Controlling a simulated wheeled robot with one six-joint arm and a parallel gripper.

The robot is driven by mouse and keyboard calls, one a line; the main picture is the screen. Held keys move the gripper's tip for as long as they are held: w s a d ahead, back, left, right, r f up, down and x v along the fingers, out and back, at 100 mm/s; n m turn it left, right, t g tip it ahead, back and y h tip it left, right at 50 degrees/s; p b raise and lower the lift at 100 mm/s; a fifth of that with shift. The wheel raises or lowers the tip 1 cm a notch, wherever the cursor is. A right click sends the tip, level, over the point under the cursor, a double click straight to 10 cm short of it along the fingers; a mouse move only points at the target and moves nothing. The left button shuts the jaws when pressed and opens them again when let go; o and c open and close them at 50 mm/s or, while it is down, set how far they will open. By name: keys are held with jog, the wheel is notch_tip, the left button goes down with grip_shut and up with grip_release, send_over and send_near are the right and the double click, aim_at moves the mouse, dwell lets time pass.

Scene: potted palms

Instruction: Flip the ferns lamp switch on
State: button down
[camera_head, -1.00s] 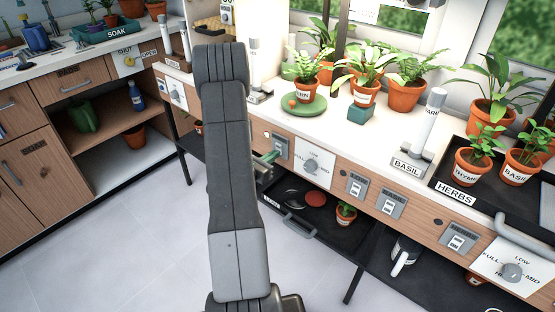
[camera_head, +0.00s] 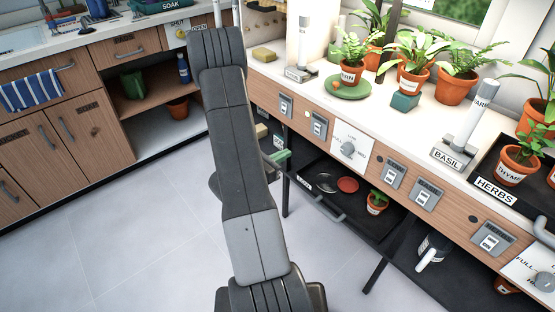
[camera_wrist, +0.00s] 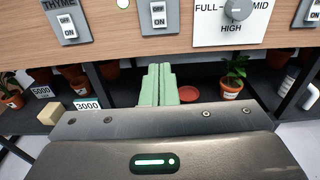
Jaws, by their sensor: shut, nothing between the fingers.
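My gripper (camera_wrist: 158,84) shows in the wrist view as two green fingers pressed together, empty, below the wooden bench front. In the head view its green tip (camera_head: 281,156) shows beside my arm. In the wrist view, a switch plate marked THYME (camera_wrist: 68,22) is up and left of the fingers. Another switch plate (camera_wrist: 158,16) is straight above them, apart from them; its label is cut off. In the head view, more plates (camera_head: 393,174) (camera_head: 427,194) sit along the front; I cannot read which is the ferns one.
A dial panel (camera_head: 349,146) is on the bench front. A fern pot (camera_head: 350,75) and other plants stand on the white counter. A wooden cabinet (camera_head: 75,140) is at left. Grey floor (camera_head: 130,235) is clear.

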jog(key=shift+f+v, duration=0.2)
jog(key=shift+v, duration=0.85)
